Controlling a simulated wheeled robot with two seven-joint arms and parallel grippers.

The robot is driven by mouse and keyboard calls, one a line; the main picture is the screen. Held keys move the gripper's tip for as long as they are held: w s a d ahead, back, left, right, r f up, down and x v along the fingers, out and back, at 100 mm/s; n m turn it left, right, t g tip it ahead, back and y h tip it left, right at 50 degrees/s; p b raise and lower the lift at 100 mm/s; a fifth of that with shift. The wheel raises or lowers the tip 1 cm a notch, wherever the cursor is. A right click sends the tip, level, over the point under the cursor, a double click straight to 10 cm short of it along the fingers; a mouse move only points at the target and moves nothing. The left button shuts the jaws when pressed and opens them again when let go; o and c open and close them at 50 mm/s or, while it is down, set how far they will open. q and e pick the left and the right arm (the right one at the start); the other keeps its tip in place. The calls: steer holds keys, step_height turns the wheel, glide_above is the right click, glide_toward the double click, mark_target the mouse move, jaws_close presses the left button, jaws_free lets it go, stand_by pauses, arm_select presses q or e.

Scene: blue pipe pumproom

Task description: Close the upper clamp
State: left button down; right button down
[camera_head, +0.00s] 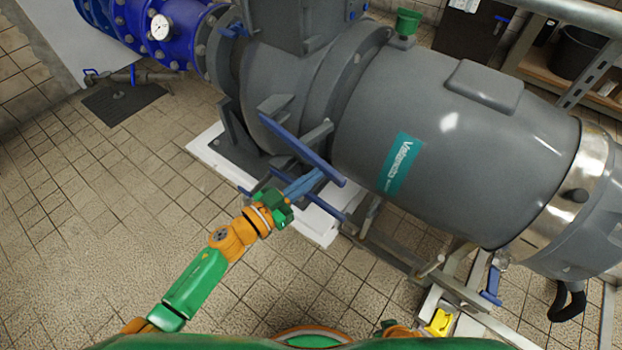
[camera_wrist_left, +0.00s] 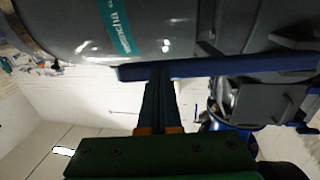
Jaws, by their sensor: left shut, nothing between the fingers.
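The upper clamp's blue lever (camera_head: 303,150) slants across the side of the grey pump housing, sticking out toward me. My left gripper (camera_head: 318,177), with blue-grey fingers, is shut and empty just below the lever's lower right part. In the left wrist view the lever (camera_wrist_left: 225,67) runs across the picture as a blue bar. The shut fingertips (camera_wrist_left: 160,72) reach up to its underside; I cannot tell whether they touch it. A lower blue lever (camera_head: 233,183) is partly hidden behind my left gripper. My right gripper does not show.
The large grey pump body (camera_head: 450,140) fills the upper right. A blue pipe with a gauge (camera_head: 160,27) stands at the upper left. A white plinth (camera_head: 215,160) and metal rails (camera_head: 400,258) lie below the pump.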

arm_select(q)
steer(key=shift+w+d, duration=0.1)
steer(key=shift+w+d+n+t+y, duration=0.4)
steer(key=shift+w+d+y, duration=0.1)
steer(key=shift+d, duration=0.15)
steer(key=shift+w+d+n+t+y, duration=0.4)
steer(key=shift+d+y, duration=0.1)
steer(key=shift+d, duration=0.1)
steer(key=shift+s, duration=0.1)
